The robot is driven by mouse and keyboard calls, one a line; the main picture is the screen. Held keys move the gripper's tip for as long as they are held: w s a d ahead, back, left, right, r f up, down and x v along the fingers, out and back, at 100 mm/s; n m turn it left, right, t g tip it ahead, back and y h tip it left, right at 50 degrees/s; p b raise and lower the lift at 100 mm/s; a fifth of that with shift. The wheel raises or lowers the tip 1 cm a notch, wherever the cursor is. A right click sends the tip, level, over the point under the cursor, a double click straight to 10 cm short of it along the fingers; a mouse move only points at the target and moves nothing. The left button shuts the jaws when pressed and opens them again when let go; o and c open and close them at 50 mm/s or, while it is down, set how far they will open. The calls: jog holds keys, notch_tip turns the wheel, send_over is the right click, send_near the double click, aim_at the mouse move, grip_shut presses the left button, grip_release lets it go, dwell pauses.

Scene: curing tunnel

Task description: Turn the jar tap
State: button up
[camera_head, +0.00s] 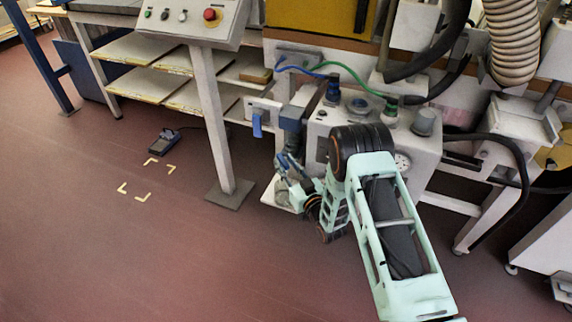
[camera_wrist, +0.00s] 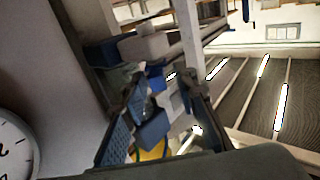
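My gripper (camera_head: 288,172) is low at the left front of the grey panel box, beneath a dark-topped filter unit (camera_head: 293,118). In the wrist view my gripper's fingers (camera_wrist: 160,118) stand apart, with a blue block (camera_wrist: 153,130) and a pale, partly clear piece (camera_wrist: 141,98) showing between them. The block may be the jar tap; I cannot tell for sure, nor whether a finger touches it. In the head view my gripper and arm hide the jar's lower part. A blue lever (camera_head: 257,125) hangs from the pale fitting to the left.
The grey box (camera_head: 425,150) carries a gauge (camera_head: 402,162), knobs and blue and green hoses. The gauge is also close at the left of the wrist view (camera_wrist: 14,148). A control post (camera_head: 213,120) stands left. Black hoses (camera_head: 500,145) hang right. The floor left is mostly clear.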

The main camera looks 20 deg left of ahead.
grip_shut()
jog(key=shift+w+f+b, duration=0.1)
jog(key=shift+b, duration=0.2)
jog(key=shift+n+g+y, duration=0.3)
jog(key=shift+g, duration=0.1)
jog(key=shift+d+n+g+y+b, duration=0.1)
jog(key=shift+n+g+y+b, duration=0.2)
jog(key=shift+b, duration=0.25)
jog(key=shift+o, duration=1)
grip_release()
jog(key=shift+p, duration=0.3)
